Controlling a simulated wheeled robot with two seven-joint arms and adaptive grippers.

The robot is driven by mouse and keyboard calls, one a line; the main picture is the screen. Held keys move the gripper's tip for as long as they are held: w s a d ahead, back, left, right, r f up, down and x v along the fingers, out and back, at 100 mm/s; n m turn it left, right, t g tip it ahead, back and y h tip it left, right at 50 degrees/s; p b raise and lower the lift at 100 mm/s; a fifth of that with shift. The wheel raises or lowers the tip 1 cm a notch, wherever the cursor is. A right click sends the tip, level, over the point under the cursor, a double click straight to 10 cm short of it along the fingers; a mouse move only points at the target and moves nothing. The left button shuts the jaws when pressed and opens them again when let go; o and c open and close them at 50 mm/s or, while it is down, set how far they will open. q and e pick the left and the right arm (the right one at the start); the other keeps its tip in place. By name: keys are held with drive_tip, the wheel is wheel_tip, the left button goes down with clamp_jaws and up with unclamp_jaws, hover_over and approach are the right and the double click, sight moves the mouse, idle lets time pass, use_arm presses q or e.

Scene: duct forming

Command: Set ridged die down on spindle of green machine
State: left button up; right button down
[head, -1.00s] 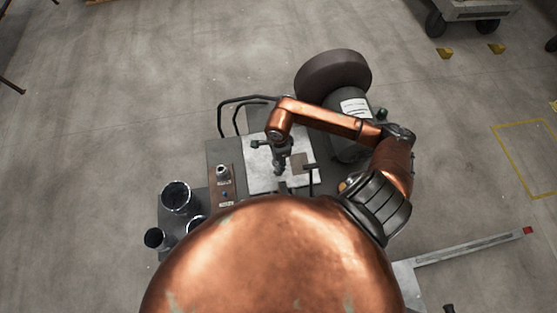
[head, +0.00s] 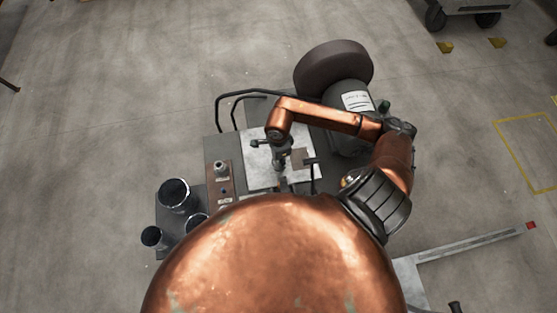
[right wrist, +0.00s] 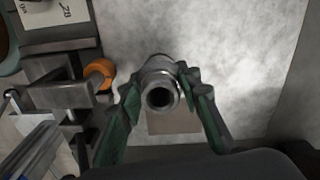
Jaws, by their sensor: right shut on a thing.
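My right gripper (right wrist: 160,92) is shut on a round metal piece with a dark bore, the ridged die (right wrist: 158,88), seen end-on between the green-padded fingers in the right wrist view. Its ridges are too small to make out. In the head view the right gripper (head: 281,163) hangs over the pale metal plate (head: 255,150) of the machine. The machine has a grey-green motor housing (head: 349,125). I cannot pick out the spindle, nor tell whether the die touches anything. My left gripper is not in view.
A small metal cylinder (head: 221,167) stands on a brown strip left of the plate. Dark open tubes (head: 174,194) stand further left. A large dark wheel (head: 333,68) sits behind the motor. An orange knob (right wrist: 99,74) is left of the gripper in the wrist view.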

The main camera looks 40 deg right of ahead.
drive_tip(key=shift+f+b, duration=0.3)
drive_tip(key=shift+b, duration=0.1)
drive_tip(key=c, duration=1.3)
unclamp_jaws()
wheel_tip(320, 180, up, 12)
drive_tip(key=shift+r, duration=0.1)
wheel_tip(320, 180, down, 12)
drive_tip(key=shift+f, duration=0.15)
drive_tip(key=shift+r+p, duration=0.3)
drive_tip(key=shift+p, duration=0.05)
